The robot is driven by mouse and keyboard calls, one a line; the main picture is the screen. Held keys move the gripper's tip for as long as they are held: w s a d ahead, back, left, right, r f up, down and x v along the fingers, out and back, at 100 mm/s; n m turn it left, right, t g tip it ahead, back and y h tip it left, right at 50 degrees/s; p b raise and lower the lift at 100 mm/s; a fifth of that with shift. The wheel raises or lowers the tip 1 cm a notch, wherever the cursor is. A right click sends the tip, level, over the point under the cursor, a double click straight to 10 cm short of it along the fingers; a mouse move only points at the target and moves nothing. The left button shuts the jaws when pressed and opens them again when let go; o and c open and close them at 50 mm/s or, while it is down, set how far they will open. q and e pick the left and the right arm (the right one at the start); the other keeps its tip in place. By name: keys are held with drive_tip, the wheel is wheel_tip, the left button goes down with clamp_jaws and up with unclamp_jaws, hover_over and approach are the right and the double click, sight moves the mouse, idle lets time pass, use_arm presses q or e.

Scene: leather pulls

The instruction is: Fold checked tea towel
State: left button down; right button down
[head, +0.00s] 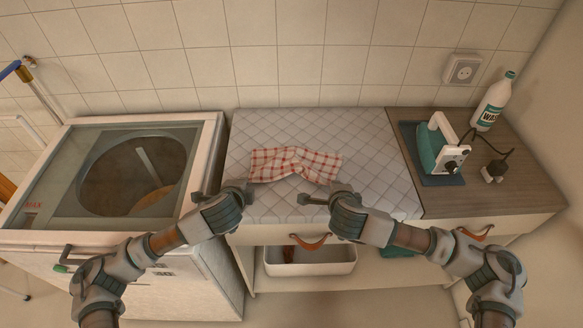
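The red and white checked tea towel (272,165) lies on the quilted grey pad in the middle of the head view. It is spread wide left to right, with a dip in its front edge and creases near its middle. My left gripper (221,192) is in front of the towel's left end, apart from it, with its fingers spread and nothing between them. My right gripper (321,194) is at the pad's front, just short of the towel's right end. Its fingers are also spread and empty.
A top-loading washer (213,150) stands at left. On the wooden counter (530,190) at right are an iron (428,150) on a dark mat, a plug (494,170) and a white bottle (493,102). Drawers with leather pulls (304,243) and a white bin (310,264) are below.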

use_arm(q)
drive_tip(key=shift+s+r, duration=0.15)
drive_tip(key=shift+r, duration=0.05)
use_arm(e)
drive_tip(key=shift+s+r, duration=0.15)
use_arm(q)
drive_tip(key=c, duration=1)
unclamp_jaws()
drive_tip(key=shift+f, duration=0.1)
drive_tip(key=shift+c, duration=0.2)
use_arm(e)
drive_tip(key=c, duration=1)
unclamp_jaws()
drive_tip(key=shift+c, duration=0.2)
use_arm(q)
drive_tip(key=r, duration=0.1)
drive_tip(key=s+r, duration=0.1)
drive_tip(key=r, duration=0.1)
use_arm(e)
drive_tip(key=r, duration=0.1)
drive_tip(key=s+r, duration=0.1)
drive_tip(key=r, duration=0.1)
use_arm(q)
drive_tip(key=s+r, duration=0.5)
drive_tip(key=r, duration=0.1)
use_arm(e)
drive_tip(key=w+r+v, duration=0.1)
drive_tip(key=v, duration=0.6)
drive_tip(key=shift+s+r, duration=0.15)
drive_tip(key=shift+r, duration=0.25)
